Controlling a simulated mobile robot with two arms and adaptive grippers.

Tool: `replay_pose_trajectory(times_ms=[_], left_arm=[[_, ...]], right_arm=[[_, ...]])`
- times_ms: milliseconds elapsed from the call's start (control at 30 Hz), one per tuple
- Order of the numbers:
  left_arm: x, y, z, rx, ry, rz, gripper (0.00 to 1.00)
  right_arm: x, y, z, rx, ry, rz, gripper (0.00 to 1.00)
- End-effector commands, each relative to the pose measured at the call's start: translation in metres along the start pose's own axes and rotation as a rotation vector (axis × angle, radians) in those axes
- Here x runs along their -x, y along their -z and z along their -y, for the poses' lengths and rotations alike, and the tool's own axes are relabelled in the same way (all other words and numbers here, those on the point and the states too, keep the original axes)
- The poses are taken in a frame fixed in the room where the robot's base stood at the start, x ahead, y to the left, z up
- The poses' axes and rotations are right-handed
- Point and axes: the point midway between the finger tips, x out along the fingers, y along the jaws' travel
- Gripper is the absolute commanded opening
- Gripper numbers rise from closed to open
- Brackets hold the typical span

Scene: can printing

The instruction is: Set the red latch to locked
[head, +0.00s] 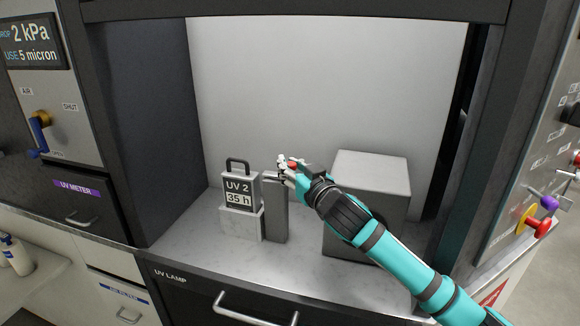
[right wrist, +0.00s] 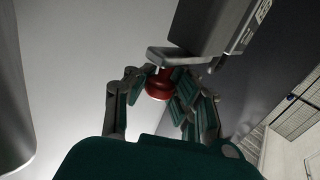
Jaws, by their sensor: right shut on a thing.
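The red latch (right wrist: 160,85) is a small round red knob under a grey plate in the right wrist view. In the head view only a bit of red (head: 292,166) shows between my fingers. My right gripper (head: 285,169) is shut on the latch, at the top of a grey post (head: 275,212). In the right wrist view its fingers (right wrist: 158,98) lie on both sides of the knob. The lamp cassette (head: 237,188), labelled "UV 2 35 h", sits in a pale block left of the post. I cannot tell which setting the latch has. My left gripper is not in view.
A large grey box (head: 368,172) stands behind and right of the post, close to my right arm. Bay walls enclose both sides. The bay floor (head: 185,232) is clear at the front left. A "UV LAMP" drawer (head: 285,300) lies below.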

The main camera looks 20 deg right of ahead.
Motion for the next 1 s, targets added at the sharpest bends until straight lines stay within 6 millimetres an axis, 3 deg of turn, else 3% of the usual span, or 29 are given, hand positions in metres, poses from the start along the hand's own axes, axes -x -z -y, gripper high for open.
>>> replay_pose_trajectory(times_ms=[300,600,900,1000], left_arm=[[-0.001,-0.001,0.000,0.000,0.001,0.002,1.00],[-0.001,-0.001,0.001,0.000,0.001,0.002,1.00],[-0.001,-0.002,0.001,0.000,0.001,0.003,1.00],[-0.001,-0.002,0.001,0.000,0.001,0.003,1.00]], right_arm=[[-0.022,-0.001,0.026,-0.008,0.007,0.001,0.00],[-0.024,-0.002,0.029,-0.005,0.010,0.003,0.00],[-0.024,-0.002,0.028,-0.004,0.008,0.002,0.42],[-0.024,-0.001,0.027,-0.003,0.006,0.002,0.48]])
